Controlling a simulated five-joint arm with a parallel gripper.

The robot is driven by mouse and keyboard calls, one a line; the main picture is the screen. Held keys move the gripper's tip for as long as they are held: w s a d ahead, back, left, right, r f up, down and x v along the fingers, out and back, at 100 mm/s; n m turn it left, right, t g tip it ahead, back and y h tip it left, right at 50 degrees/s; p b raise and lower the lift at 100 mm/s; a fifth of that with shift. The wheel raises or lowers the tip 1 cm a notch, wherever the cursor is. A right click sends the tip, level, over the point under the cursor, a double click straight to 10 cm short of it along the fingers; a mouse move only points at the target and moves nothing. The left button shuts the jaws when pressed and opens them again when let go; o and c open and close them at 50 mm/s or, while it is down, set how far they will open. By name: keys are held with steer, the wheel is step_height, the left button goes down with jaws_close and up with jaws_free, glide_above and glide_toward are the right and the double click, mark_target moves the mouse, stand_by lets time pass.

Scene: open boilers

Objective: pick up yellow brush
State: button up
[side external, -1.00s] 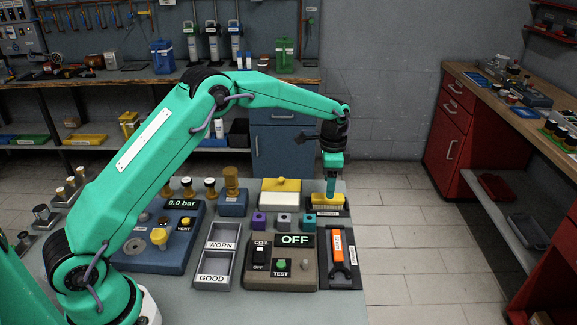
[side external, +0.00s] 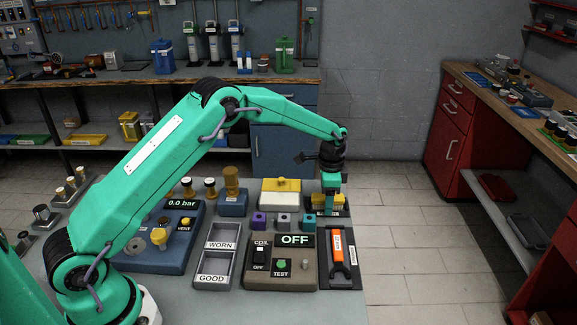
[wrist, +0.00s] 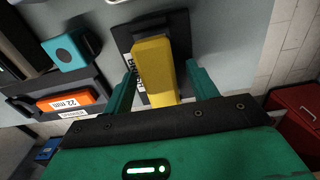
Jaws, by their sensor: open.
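The yellow brush (side external: 315,200) lies on a dark pad (side external: 340,211) at the right back of the work table. In the wrist view the yellow brush (wrist: 155,68) reaches in between the two green fingers of my gripper (wrist: 163,88). The fingers stand apart, one on each side of it, with a visible gap on the right. In the side view my gripper (side external: 329,205) is lowered at the brush and hides part of it.
A white box with a yellow top (side external: 281,190) stands just left of the brush. Small purple, grey and teal blocks (side external: 284,220) sit in front. An orange tool (side external: 338,249) lies on a tray near the table's right edge. A control box (side external: 281,265) stands beside that tray.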

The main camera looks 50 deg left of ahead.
steer(key=shift+c, duration=0.5)
steer(key=c, duration=1)
steer(key=shift+o, duration=0.2)
steer(key=shift+r, duration=0.1)
steer(key=shift+r, duration=0.45)
step_height(320, 180, up, 3)
steer(key=shift+r, duration=0.2)
steer(key=s+d+r, duration=0.6)
steer(key=d, duration=0.3)
steer(key=shift+s+d+r, duration=0.25)
steer(key=shift+d, duration=0.15)
